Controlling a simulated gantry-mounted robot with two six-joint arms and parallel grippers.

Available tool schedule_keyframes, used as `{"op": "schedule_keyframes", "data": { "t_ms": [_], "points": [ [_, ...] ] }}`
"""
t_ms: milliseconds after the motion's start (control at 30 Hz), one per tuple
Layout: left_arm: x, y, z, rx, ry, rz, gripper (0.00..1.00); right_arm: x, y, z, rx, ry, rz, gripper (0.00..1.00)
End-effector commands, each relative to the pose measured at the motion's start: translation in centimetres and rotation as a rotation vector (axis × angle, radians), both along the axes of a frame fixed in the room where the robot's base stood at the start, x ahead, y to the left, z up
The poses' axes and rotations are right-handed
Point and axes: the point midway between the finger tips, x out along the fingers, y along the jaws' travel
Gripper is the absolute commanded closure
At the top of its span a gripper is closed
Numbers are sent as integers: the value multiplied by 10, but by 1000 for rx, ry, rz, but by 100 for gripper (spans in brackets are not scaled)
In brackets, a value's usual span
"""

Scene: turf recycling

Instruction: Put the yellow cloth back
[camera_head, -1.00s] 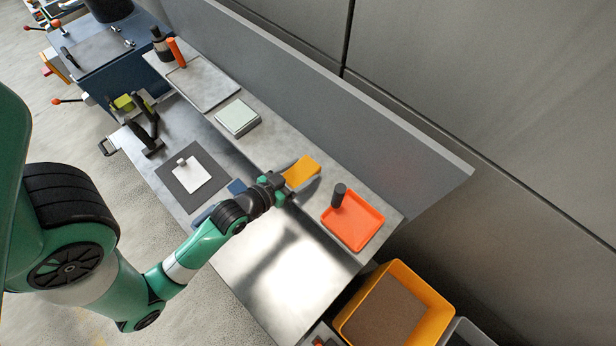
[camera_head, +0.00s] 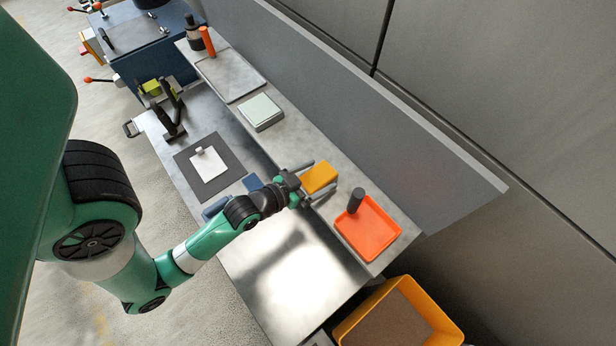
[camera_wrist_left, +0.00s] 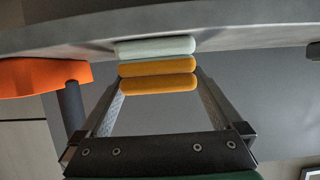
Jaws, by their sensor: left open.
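The yellow cloth (camera_head: 319,178) is a folded pad at the raised metal shelf, left of the orange tray. In the left wrist view it shows as rounded yellow folds (camera_wrist_left: 158,84), with a pale green folded layer (camera_wrist_left: 155,47) between them and the shelf surface. My left gripper (camera_head: 324,176) is open, with one finger on each side of the yellow cloth. In the left wrist view a narrow gap seems to show beside the folds; contact cannot be told. My right gripper is not in view.
The orange tray (camera_head: 370,236) with a dark upright cylinder (camera_head: 355,201) stands close to the right of my left gripper. A pale green pad (camera_head: 261,111) lies further left on the shelf. A grey back panel (camera_head: 400,140) rises behind.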

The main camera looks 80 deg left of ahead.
Motion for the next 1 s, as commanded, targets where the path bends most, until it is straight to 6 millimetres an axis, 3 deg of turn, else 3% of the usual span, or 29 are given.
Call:
{"op": "schedule_keyframes", "data": {
  "t_ms": [500, 1000],
  "points": [
    [-90, -43, 39, -3, 4, 0, 0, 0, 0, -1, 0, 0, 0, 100],
    [-99, -48, 44, 0, 1, 0, 0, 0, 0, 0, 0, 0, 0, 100]
  ]
}}
